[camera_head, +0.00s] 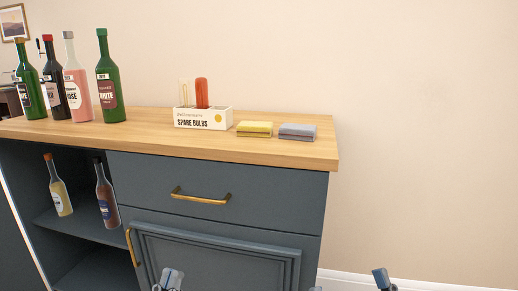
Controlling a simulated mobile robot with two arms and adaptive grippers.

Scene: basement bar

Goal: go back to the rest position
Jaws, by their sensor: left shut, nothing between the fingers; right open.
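My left gripper (169,280) shows at the bottom edge of the head view, in front of the cabinet door. Its fingers are together with nothing between them. My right gripper (350,284) is at the bottom edge further right, near the cabinet's right side. Its fingertips are wide apart and the gap is empty. Only the tips of both grippers are in view; the rest lies below the picture. Neither gripper appears to hold anything.
A blue cabinet (262,223) with a wooden top (290,150) stands ahead.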

